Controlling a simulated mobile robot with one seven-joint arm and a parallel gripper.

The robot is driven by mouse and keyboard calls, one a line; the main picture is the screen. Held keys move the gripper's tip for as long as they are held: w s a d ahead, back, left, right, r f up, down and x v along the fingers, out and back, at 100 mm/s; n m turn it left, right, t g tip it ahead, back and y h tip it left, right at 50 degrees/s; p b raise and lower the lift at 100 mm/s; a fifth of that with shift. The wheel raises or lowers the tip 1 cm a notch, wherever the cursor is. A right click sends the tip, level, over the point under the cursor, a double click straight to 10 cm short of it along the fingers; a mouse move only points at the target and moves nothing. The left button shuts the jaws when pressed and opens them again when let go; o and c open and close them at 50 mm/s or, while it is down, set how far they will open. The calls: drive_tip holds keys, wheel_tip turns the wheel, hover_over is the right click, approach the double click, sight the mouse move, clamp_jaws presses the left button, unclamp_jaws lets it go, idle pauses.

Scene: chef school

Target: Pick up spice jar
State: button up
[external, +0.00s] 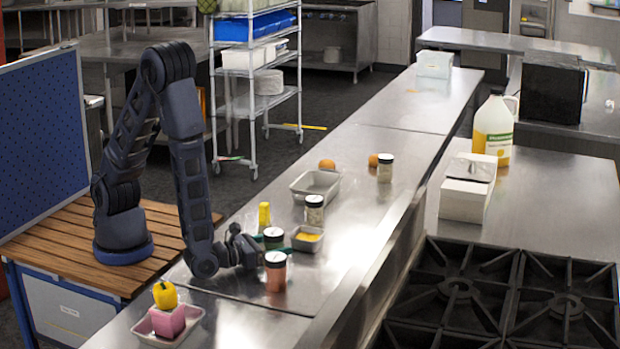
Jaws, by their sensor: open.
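Several spice jars with dark lids stand on the steel counter. A jar with pink-red contents (276,277) is nearest, just right of my gripper (257,249). Another dark-lidded jar (273,238) stands right behind my gripper, its lower part hidden. A jar with pale contents (314,213) stands further back, and another pale one (385,171) stands farther still. My gripper is low over the counter, open, with its fingers pointing right towards the two nearest jars. I see no jar held; whether a finger touches one is too small to tell.
A small tray with yellow contents (318,245) and a yellow-topped bottle (264,214) stand close behind my gripper. An empty metal tray (317,199) and two orange round items (327,164) lie farther back. A front tray (150,338) holds a pink block and yellow pepper.

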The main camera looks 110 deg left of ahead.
drive_tip(key=shift+c, duration=0.4)
drive_tip(key=c, duration=1)
drive_tip(key=shift+c, duration=0.2)
drive_tip(key=shift+r, duration=0.15)
